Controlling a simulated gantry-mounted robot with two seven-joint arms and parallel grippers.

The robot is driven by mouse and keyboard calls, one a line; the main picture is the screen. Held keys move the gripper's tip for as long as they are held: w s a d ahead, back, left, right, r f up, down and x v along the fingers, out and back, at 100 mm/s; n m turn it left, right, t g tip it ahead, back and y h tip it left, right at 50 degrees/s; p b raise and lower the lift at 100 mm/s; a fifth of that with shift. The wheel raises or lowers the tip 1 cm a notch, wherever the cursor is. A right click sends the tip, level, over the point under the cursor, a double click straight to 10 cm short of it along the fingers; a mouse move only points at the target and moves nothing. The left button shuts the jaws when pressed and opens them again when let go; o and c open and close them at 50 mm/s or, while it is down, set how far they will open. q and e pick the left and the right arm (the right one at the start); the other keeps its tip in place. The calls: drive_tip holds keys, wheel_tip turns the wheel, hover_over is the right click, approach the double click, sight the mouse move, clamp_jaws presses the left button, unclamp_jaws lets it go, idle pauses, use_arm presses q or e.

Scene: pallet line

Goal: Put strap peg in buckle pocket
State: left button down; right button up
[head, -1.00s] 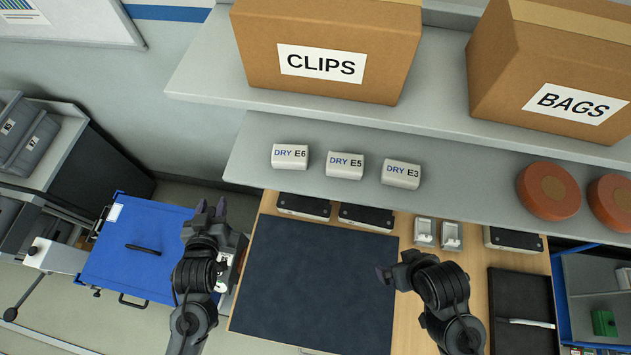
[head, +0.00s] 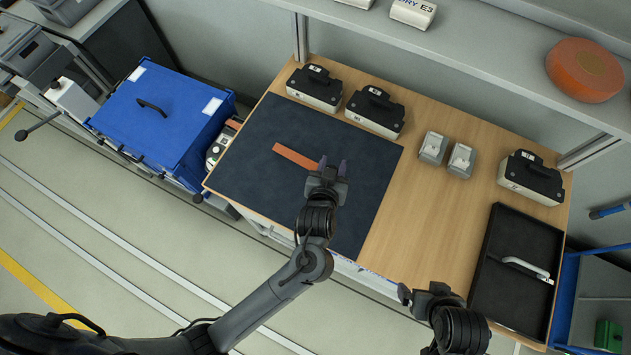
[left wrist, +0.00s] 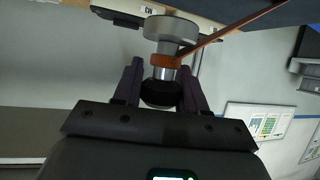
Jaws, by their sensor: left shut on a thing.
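My left gripper (head: 332,166) is over the dark mat (head: 265,185), shut on the strap peg. The peg's orange strap (head: 296,157) sticks out to the upper left of the fingers. In the left wrist view, a black knob and silver shaft (left wrist: 163,73) sit between the fingers (left wrist: 160,88), with an orange band and a grey round head (left wrist: 170,30) beyond. The strap runs off to the upper right there. My right gripper (head: 404,293) is near the table's front edge, and its jaws are unclear. I cannot identify the buckle pocket for certain.
Black-topped units (head: 375,112) stand along the back of the wooden table (head: 425,215). Two small grey holders (head: 433,147) stand right of the mat. A black tray (head: 517,268) with a pale handle lies at right. A blue box (head: 165,115) stands left of the table.

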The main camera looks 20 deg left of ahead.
use_arm(q)
drive_tip(key=shift+w+d+f+b, duration=0.15)
drive_tip(key=shift+w+d+b, duration=0.2)
drive_tip(key=shift+w+b, duration=0.35)
drive_tip(key=shift+w+a+f, duration=0.1)
drive_tip(key=shift+w+a, duration=0.15)
drive_tip(key=shift+w, duration=0.15)
drive_tip(key=w+a+f, duration=0.1)
drive_tip(key=a+f, duration=0.1)
drive_tip(key=a, duration=0.1)
drive_tip(key=w+a+f+b, duration=0.1)
drive_tip(key=w+a+f, duration=0.1)
drive_tip(key=a, duration=0.1)
drive_tip(key=w+a+f, duration=0.2)
drive_tip(key=a, duration=0.2)
drive_tip(key=shift+f, duration=0.4)
drive_tip(key=shift+d+f+b, duration=0.1)
drive_tip(key=shift+f+b, duration=0.25)
drive_tip(key=shift+f, duration=1.6)
use_arm(e)
drive_tip(key=shift+a+x, duration=0.15)
drive_tip(key=shift+x, duration=0.85)
drive_tip(key=shift+a+x, duration=0.15)
drive_tip(key=shift+x, duration=0.85)
use_arm(q)
drive_tip(key=shift+f, duration=0.2)
use_arm(e)
drive_tip(key=shift+s+f, duration=0.15)
drive_tip(key=shift+s, duration=0.05)
